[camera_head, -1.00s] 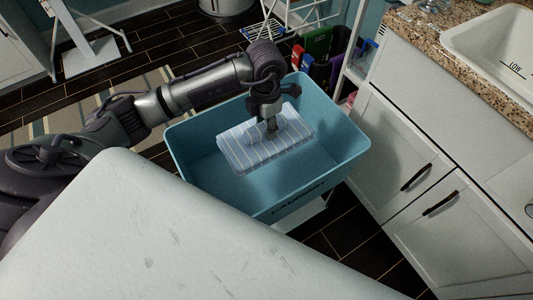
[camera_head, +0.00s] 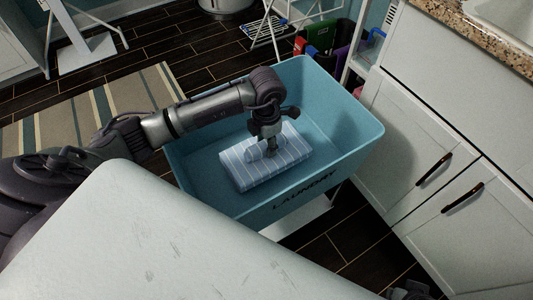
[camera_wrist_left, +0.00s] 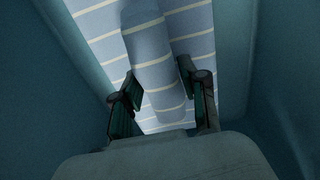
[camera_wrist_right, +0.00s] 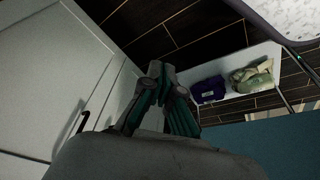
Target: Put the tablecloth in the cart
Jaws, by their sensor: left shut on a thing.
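The tablecloth (camera_head: 283,168) is a folded, pale blue bundle with white stripes. It is inside the blue laundry cart (camera_head: 343,117), between its walls. I cannot tell whether it touches the cart's floor. My left gripper (camera_head: 270,153) reaches down into the cart, shut on a raised fold of the cloth. In the left wrist view the fold of the tablecloth (camera_wrist_left: 155,65) stands between the fingers of the left gripper (camera_wrist_left: 160,95), with blue cart walls around. My right gripper (camera_wrist_right: 163,72) is shut and empty in the right wrist view, outside the cart.
White cabinets (camera_head: 420,150) with a granite counter and sink stand close on the right. A drying rack (camera_head: 268,30) and coloured bags (camera_head: 322,38) are behind the cart. A striped rug (camera_head: 90,110) lies on the dark floor at left.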

